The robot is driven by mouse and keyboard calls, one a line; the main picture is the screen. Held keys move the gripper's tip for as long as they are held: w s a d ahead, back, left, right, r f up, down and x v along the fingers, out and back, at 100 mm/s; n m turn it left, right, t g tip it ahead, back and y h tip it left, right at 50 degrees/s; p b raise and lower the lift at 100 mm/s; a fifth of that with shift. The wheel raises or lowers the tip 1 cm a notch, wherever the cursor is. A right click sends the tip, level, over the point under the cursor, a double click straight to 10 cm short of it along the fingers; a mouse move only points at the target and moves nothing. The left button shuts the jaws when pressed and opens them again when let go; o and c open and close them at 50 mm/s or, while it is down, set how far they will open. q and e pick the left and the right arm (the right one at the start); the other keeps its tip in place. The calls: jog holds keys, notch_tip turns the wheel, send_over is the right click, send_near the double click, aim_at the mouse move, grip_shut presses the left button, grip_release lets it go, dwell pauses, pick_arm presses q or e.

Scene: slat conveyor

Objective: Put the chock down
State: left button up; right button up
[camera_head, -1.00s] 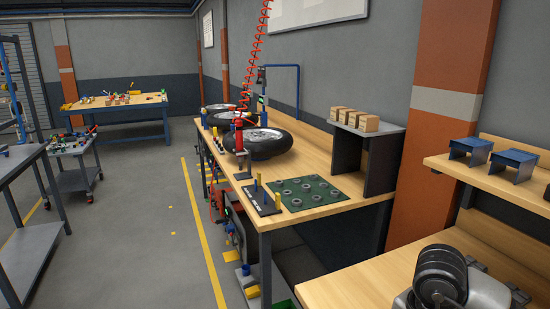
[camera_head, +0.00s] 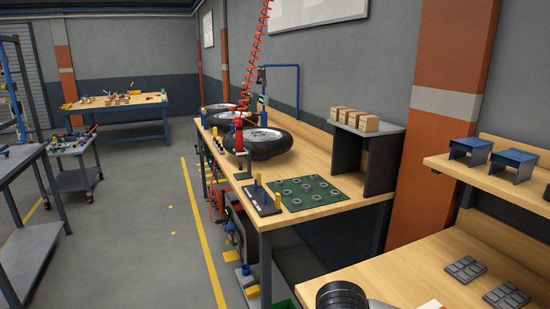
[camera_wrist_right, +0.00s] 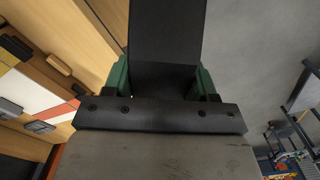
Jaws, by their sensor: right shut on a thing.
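In the right wrist view the chock (camera_wrist_right: 166,35) is a dark, nearly black block that reaches up out of the top of the picture. My right gripper (camera_wrist_right: 162,82) has green fingers on either side of it and is shut on it. The chock's far end is cut off, and I cannot see it touching any surface. The head view shows neither the chock nor the right gripper, only a dark rounded part of my arm at the bottom edge. My left gripper is in no view.
The near wooden bench (camera_head: 400,262) carries flat grey compartmented pieces (camera_head: 465,269). Its shelf (camera_head: 480,178) holds two blue stands (camera_head: 513,163). The workbench (camera_head: 325,207) beyond holds a tyred wheel (camera_head: 262,143) and a green mat (camera_head: 306,193). Floor (camera_head: 150,215) lies open at left.

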jog(key=s+f+n, duration=0.1)
jog(key=n, duration=0.1)
jog(key=s+n, duration=0.1)
jog(key=n, duration=0.1)
jog(key=shift+a+f, duration=0.35)
jog(key=d+m, duration=0.1)
jog(key=d, duration=0.2)
jog(key=w+d+f, duration=0.1)
jog(key=d, duration=0.3)
jog(key=w+d+m, duration=0.1)
jog(key=d, duration=0.3)
jog(key=shift+w+d+f+m, duration=0.1)
jog(key=shift+f+m, duration=0.15)
jog(key=shift+m, duration=0.05)
